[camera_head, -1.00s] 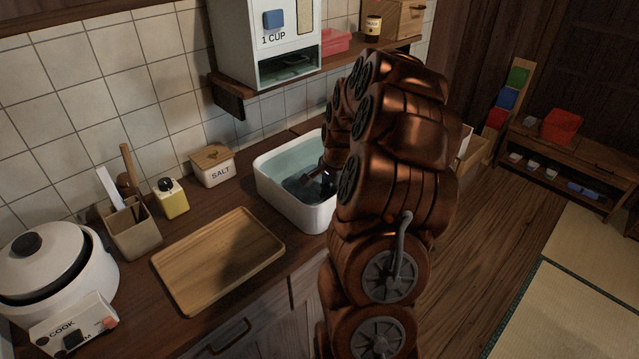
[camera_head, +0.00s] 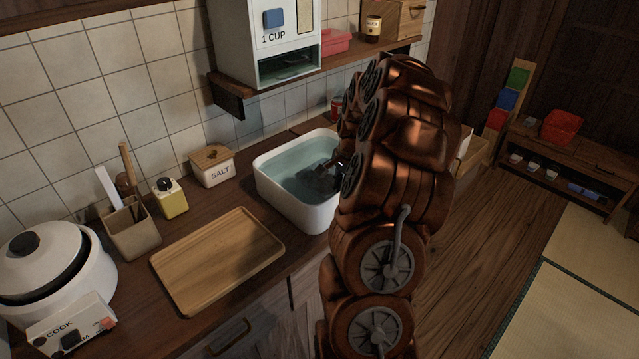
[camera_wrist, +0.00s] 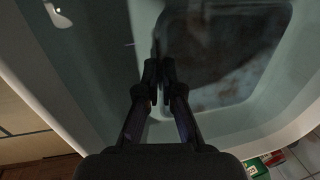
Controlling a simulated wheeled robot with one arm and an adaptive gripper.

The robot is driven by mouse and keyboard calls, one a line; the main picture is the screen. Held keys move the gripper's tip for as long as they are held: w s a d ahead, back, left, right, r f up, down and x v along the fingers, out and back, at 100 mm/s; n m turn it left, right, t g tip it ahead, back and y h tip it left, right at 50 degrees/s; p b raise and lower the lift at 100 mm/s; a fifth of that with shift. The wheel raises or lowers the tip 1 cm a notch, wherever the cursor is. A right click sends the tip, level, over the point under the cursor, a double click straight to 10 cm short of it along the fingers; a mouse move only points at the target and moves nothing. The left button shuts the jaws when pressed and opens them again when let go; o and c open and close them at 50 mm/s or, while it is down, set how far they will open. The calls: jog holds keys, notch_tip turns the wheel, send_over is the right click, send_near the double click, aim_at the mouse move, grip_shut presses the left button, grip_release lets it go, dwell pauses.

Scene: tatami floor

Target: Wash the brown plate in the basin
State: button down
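The white basin (camera_head: 290,207) stands on the counter with water in it. The brown plate (camera_wrist: 222,50) looks dark and rounded-square, with brown blotches, and lies in the water. In the head view the plate (camera_head: 314,181) is a dark shape near the basin's right side, partly hidden by my arm. My gripper (camera_wrist: 159,72) reaches into the basin. Its two fingers are nearly together at the plate's edge and appear shut on its rim; the contact itself is hard to see. My arm hides most of the gripper in the head view.
A wooden tray (camera_head: 215,262) lies empty left of the basin. A salt box (camera_head: 212,167), yellow bottle (camera_head: 170,198), utensil holder (camera_head: 131,229) and rice cooker (camera_head: 50,275) stand farther left. A shelf with a white dispenser (camera_head: 262,45) overhangs behind the basin.

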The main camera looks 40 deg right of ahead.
aim_at(327, 195)
jog(key=shift+a, duration=0.1)
jog(key=shift+w+a+b, duration=0.1)
jog(key=shift+a+b, duration=0.7)
jog(key=shift+a, duration=1.65)
jog(key=shift+d, duration=0.1)
jog(key=shift+d, duration=2.45)
jog(key=shift+a+b, duration=0.1)
jog(key=shift+b, duration=0.2)
jog(key=shift+a+b, duration=0.35)
jog(key=shift+a, duration=0.8)
notch_tip(327, 195, up, 12)
jog(key=p, duration=0.1)
jog(key=shift+f+p, duration=0.25)
jog(key=shift+p, duration=0.15)
